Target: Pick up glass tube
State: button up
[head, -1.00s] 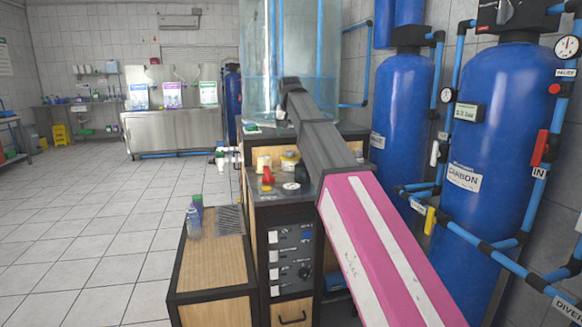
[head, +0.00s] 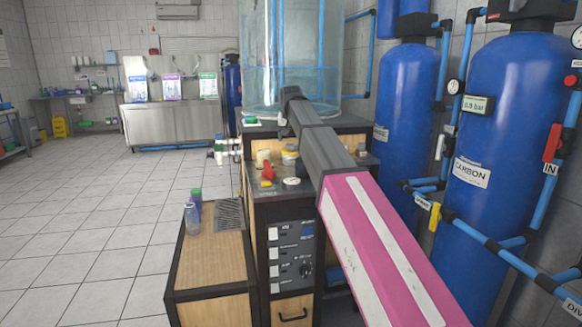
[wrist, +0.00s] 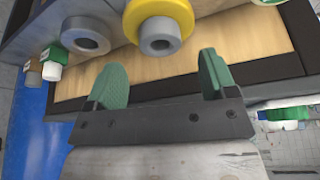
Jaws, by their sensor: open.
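A clear, tube-like vessel (head: 193,219) stands upright on the low wooden cabinet (head: 206,262) in the head view, with a purple bottle with a green cap (head: 197,200) just behind it. I cannot tell for certain that it is the glass tube. My gripper (wrist: 162,82) shows in the wrist view with its two green fingertips wide apart and nothing between them. Beyond the fingers is a wooden panel (wrist: 205,40) with a dark frame. My gripper is hidden in the head view, beyond my arm.
A yellow round fitting (wrist: 163,22) and a grey ring (wrist: 87,35) lie beyond the fingers. A control cabinet (head: 291,255) carries jars and a red valve (head: 268,172). A large clear tank (head: 290,60) stands behind it. Blue tanks (head: 490,140) and pipes fill the right. The floor at left is clear.

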jog(key=x, duration=0.3)
jog(key=shift+w+f, duration=0.2)
jog(key=c, duration=0.8)
jog(key=shift+a+r, duration=0.1)
notch_tip(320, 180, up, 28)
dwell(0.5)
